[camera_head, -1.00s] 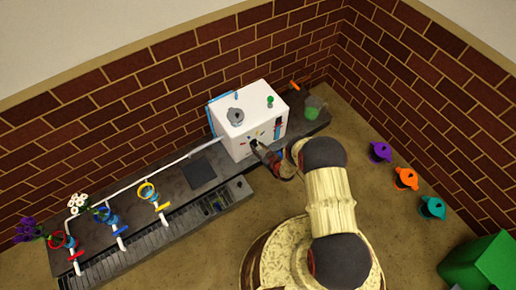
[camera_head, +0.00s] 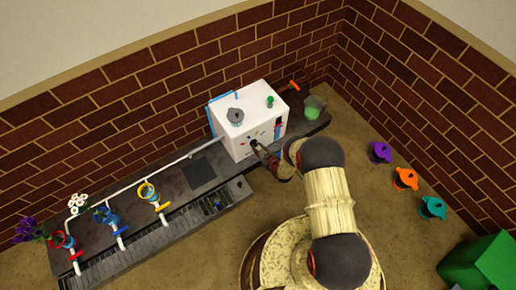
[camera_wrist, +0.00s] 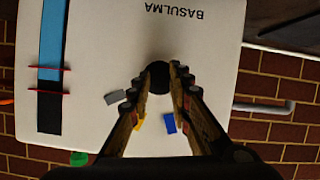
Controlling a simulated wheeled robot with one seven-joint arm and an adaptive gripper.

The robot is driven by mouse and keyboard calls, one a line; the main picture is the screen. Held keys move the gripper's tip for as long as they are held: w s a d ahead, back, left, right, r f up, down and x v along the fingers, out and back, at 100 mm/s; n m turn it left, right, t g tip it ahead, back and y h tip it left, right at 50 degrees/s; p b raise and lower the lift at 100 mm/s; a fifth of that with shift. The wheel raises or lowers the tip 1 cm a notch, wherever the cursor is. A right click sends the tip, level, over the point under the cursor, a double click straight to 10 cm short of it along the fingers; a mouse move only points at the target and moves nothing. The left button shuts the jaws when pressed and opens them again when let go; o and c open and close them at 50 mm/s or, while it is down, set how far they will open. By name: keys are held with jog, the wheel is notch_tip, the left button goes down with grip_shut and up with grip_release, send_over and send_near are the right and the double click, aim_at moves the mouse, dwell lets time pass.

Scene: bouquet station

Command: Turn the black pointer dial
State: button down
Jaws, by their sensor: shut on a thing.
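The white machine (camera_head: 243,112) stands on the dark counter against the brick wall. Its front carries the black pointer dial, which shows in the wrist view as a dark round knob (camera_wrist: 158,76). My gripper (camera_wrist: 160,80) is shut on the dial, one finger on each side. In the head view my gripper (camera_head: 258,147) reaches the machine's front. Grey (camera_wrist: 115,97), yellow (camera_wrist: 139,122) and blue (camera_wrist: 169,123) patches lie around the dial, partly hidden by my fingers. The dial's pointer direction cannot be made out.
A blue and black gauge strip (camera_wrist: 51,65) with red marks is beside the dial. A grey funnel (camera_head: 235,116) and green knob (camera_head: 270,101) top the machine. A greenish cup (camera_head: 314,107) stands right of it. Pipes with coloured rings (camera_head: 147,192) run left.

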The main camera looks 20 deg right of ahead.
jog(key=shift+s+a+f+n+t+h, duration=0.15)
jog(key=shift+n+t+h, duration=0.25)
jog(key=shift+n+h, duration=0.55)
jog(key=shift+a+r+n+t+h, duration=0.1)
jog(key=shift+n+t+h, duration=0.4)
jog(key=shift+n, duration=0.75)
jog(key=c, duration=1.6)
grip_release()
jog(key=shift+c, duration=0.2)
jog(key=a+v, duration=0.1)
jog(key=v, duration=1)
jog(key=shift+s+d+r, duration=0.2)
jog(key=shift+s+d, duration=0.2)
jog(key=shift+d, duration=0.1)
